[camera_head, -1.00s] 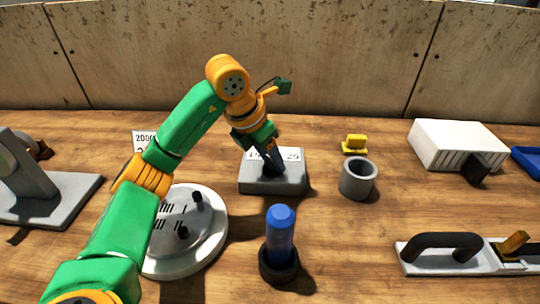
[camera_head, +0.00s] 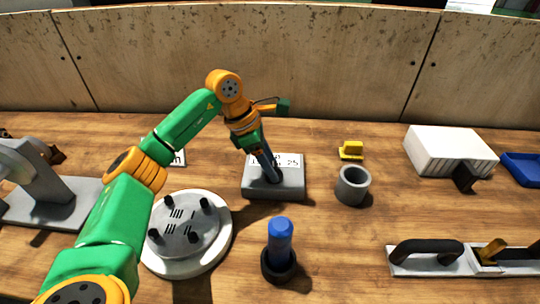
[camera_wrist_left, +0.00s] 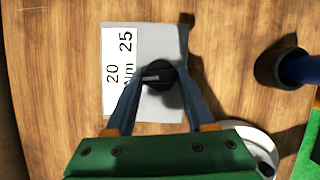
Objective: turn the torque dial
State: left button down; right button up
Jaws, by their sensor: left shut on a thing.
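The torque dial (camera_wrist_left: 160,75) is a round black knob on a grey box with a white label (camera_wrist_left: 118,68) reading "20 Nm 25". A light pointer line on the dial lies roughly across the left wrist picture, towards the label. The grey box (camera_head: 290,189) stands at the middle of the table in the head view. My left gripper (camera_head: 272,178) reaches down onto the box from above, its long dark fingers shut around the dial. In the left wrist view its fingertips (camera_wrist_left: 162,80) sit on either side of the dial. My right gripper is not in view.
A round white fixture with black pegs (camera_head: 180,264) stands left of the box. A blue-handled tool in a black base (camera_head: 280,245) is in front, a grey cup (camera_head: 352,186) to the right. A white ribbed block (camera_head: 450,150) and a black-handled plate (camera_head: 430,268) lie farther right.

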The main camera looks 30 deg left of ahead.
pick_arm(q)
jog(key=m+g+p, duration=0.1)
jog(key=m, duration=0.1)
jog(key=m+p, duration=0.1)
jog(key=m, duration=0.1)
jog(key=shift+w+r+m+g+h+p, duration=0.2)
jog(key=shift+m+g+h+p, duration=0.1)
jog(key=shift+g+h+p, duration=0.1)
jog(key=shift+f+m+g, duration=0.15)
jog(key=shift+m+g, duration=0.25)
jog(key=shift+m, duration=0.7)
jog(key=shift+f+m+g+p, duration=0.1)
jog(key=shift+m+g+p, duration=0.3)
jog(key=shift+m, duration=0.8)
jog(key=shift+c, duration=1.3)
grip_release()
jog(key=shift+w, duration=0.1)
